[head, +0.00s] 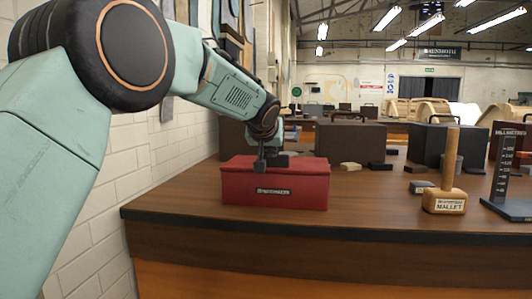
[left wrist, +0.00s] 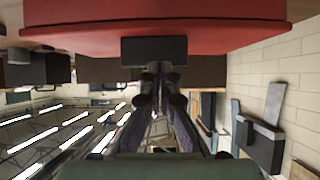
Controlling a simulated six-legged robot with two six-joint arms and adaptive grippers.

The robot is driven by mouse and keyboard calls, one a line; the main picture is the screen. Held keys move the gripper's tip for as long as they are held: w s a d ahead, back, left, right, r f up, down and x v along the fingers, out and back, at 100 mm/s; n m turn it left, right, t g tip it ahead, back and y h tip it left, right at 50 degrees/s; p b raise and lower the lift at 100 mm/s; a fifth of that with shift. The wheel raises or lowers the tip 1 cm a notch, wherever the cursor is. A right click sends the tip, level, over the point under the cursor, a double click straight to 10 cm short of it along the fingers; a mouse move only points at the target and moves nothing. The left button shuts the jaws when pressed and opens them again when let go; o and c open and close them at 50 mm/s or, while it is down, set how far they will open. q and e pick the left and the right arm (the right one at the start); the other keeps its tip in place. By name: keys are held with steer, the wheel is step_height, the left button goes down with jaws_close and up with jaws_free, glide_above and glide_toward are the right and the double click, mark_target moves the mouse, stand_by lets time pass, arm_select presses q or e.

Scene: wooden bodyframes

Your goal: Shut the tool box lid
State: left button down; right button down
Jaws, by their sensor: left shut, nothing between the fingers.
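My left gripper (head: 261,165) is shut and empty, pointing down at the lid's top beside a dark handle-like block (head: 277,160). In the left wrist view the shut fingertips (left wrist: 160,67) are close to a dark block (left wrist: 153,50) against the red box (left wrist: 150,25); contact is unclear. My right gripper is not in view.
A wooden mallet (head: 444,185) and a dark measuring stand (head: 503,175) stand to the right on the bench (head: 330,224). Dark boxes (head: 350,142) and small blocks lie behind. A white brick wall (head: 135,155) is close on the left. The bench front right of the tool box is clear.

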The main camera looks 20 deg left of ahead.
arm_select(q)
steer(key=s+d+b, duration=0.2)
steer(key=s+b, duration=0.1)
steer(key=s, duration=0.6)
steer(key=shift+s+d+f, duration=0.2)
steer(key=shift+d+f, duration=0.05)
